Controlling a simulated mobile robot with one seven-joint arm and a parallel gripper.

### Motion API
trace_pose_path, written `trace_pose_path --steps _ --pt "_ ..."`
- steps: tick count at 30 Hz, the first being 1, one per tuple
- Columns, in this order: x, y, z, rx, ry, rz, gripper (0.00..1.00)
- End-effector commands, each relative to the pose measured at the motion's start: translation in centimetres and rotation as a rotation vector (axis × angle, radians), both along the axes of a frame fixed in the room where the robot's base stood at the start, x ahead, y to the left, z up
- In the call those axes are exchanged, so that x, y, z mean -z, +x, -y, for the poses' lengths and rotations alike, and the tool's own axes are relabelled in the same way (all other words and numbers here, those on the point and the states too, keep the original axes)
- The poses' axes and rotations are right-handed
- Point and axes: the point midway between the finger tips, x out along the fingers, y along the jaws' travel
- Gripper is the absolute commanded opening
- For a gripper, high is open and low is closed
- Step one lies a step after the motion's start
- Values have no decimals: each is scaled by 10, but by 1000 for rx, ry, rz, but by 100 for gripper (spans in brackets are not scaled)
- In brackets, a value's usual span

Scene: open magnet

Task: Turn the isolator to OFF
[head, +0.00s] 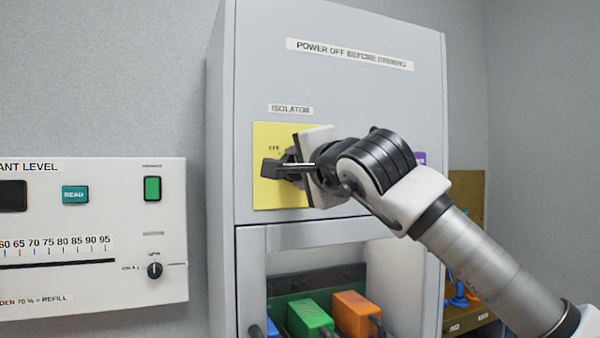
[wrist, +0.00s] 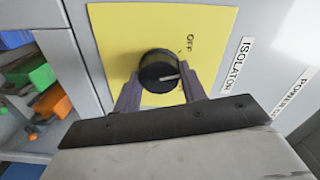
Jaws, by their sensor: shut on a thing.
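The isolator knob (wrist: 158,70) is round and black with a white pointer line, on a yellow plate (wrist: 120,30). In the wrist view the line points right, below the word OFF (wrist: 191,44). My gripper (wrist: 161,77) is shut on the knob, one finger on each side. In the head view my gripper (head: 284,169) reaches the yellow plate (head: 265,199) from the right and mostly hides the knob. The ISOLATOR label (head: 291,110) is above the plate, and OFF (head: 273,148) is at the plate's upper left.
The grey cabinet (head: 340,100) carries a power-off warning strip (head: 350,54). An open bay below holds green (head: 310,318) and orange (head: 357,314) connectors. A white level panel (head: 95,225) with a READ button hangs at left. A brown board (head: 467,230) is at right.

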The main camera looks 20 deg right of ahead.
Motion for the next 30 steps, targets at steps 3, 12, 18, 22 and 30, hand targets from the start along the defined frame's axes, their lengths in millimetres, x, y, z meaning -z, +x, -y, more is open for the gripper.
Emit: trace_pose_path --steps 3,12,18,22,30 --pt "1 0 0 0 -110 3 19" --pt "0 0 0 0 -353 9 19" --pt "0 0 -1 0 -465 14 19" --pt "0 0 -1 -1 -512 17 19" --pt "0 0 -1 0 -552 17 19"
